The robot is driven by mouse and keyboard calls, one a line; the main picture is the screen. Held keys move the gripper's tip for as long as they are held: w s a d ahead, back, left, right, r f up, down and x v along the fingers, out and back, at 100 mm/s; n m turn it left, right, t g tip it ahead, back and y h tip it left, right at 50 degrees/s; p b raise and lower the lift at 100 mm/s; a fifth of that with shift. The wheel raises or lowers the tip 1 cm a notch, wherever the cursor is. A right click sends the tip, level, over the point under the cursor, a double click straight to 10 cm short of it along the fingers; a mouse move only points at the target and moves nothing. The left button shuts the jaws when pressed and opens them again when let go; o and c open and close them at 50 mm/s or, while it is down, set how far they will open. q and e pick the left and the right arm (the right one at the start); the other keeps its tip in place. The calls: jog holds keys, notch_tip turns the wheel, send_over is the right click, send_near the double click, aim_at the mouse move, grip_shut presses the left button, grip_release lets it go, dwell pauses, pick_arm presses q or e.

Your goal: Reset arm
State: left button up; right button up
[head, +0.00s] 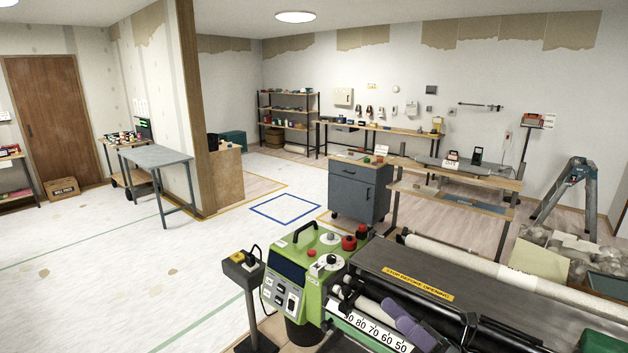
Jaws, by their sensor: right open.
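The paster has a green control head (312,268) with a black handle, red knobs and switches. Its long dark cover (400,272) bears a yellow "STOP BEFORE OPENING" label. I cannot tell whether the gripper touches the machine. My left gripper is not in view.
A post with a grey switch box (243,268) stands left of the paster. A pale roll (480,262) lies behind the cover. A blue-grey cabinet (358,195), a workbench (455,172) and a stepladder (575,190) stand farther back. The floor at left is largely clear.

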jog(key=w+d+f+m+t+h, duration=0.4)
jog(key=w+f+m+t+h, duration=0.25)
jog(key=w+m+h, duration=0.55)
jog(key=d+f+m+g+h, duration=0.3)
jog(key=d+f+m+h, duration=0.75)
jog(key=d+m, duration=0.35)
jog(key=s+d+f+m+g+h, duration=0.2)
jog(key=s+d+f+m+g, duration=0.3)
jog(key=m, duration=0.3)
jog(key=s+d+f+m+g+h, duration=0.3)
jog(key=s+f+m+g, duration=0.15)
jog(key=s+m, duration=0.35)
jog(key=s+a+f+n+y+b, duration=0.2)
jog(key=s+a+f+b, duration=0.4)
jog(key=s+a+f, duration=0.7)
jog(key=s+a+f+y+b, duration=0.15)
jog(key=s+a, duration=0.25)
jog(key=s, duration=0.6)
jog(key=s+a+y+b, duration=0.1)
jog(key=s+a+b, duration=0.25)
jog(key=s, duration=0.75)
notch_tip(320, 180, up, 33)
jog(key=p, duration=3.3)
jog(key=shift+w, duration=0.3)
